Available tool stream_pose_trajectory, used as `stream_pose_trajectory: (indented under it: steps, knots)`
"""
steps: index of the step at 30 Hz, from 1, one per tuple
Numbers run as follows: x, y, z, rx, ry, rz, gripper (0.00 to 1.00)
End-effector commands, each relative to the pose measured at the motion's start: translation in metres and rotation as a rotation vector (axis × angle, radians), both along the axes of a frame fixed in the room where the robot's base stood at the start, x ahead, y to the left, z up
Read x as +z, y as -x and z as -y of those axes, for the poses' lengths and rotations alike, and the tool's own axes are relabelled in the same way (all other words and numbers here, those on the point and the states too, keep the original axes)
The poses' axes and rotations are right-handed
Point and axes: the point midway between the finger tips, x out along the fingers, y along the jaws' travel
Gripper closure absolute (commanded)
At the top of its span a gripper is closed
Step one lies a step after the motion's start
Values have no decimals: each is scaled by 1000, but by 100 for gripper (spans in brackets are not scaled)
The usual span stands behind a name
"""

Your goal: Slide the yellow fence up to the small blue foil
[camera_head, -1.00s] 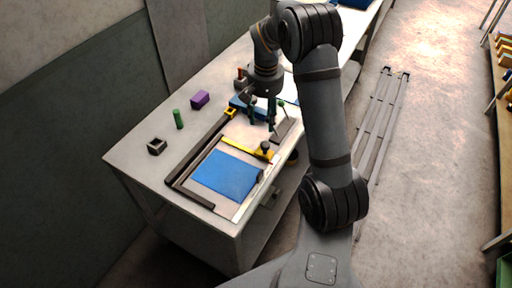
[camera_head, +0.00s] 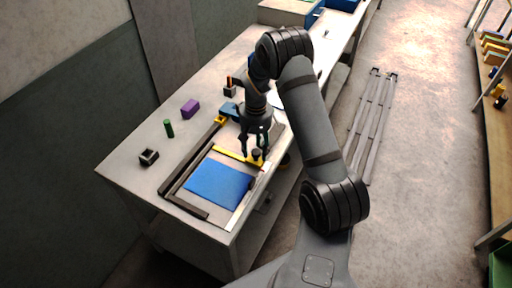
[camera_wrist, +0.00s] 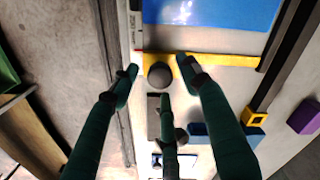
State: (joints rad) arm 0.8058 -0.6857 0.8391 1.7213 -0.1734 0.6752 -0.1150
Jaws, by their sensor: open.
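The yellow fence (camera_head: 229,153) is a thin bar lying across the framed bed, with a dark round knob (camera_wrist: 160,75) at its right end in the head view. The blue foil (camera_head: 217,183) lies flat in the bed, in front of the fence in the head view. In the wrist view the foil (camera_wrist: 210,12) is at the top, and a pale strip separates it from the fence (camera_wrist: 222,60). My gripper (camera_head: 256,151) is open at the knob. In the wrist view its fingers stand around the knob; contact cannot be told.
A dark rail (camera_head: 190,160) runs along the bed's left side, with a yellow square piece (camera_wrist: 253,117) near its end. A purple block (camera_head: 190,108), a green cylinder (camera_head: 169,129) and a dark open box (camera_head: 149,157) stand left. A blue object (camera_head: 229,110) lies behind the gripper.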

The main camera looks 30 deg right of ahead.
Motion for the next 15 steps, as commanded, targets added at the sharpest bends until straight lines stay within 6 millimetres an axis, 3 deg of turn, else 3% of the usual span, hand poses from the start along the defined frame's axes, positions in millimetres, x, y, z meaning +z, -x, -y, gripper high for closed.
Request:
stream_pose_trajectory:
  steps: [8, 15]
  knots:
    - [-1, 0, 0, 0, 0, 1, 54]
    - [-1, 0, 0, 0, 0, 1, 68]
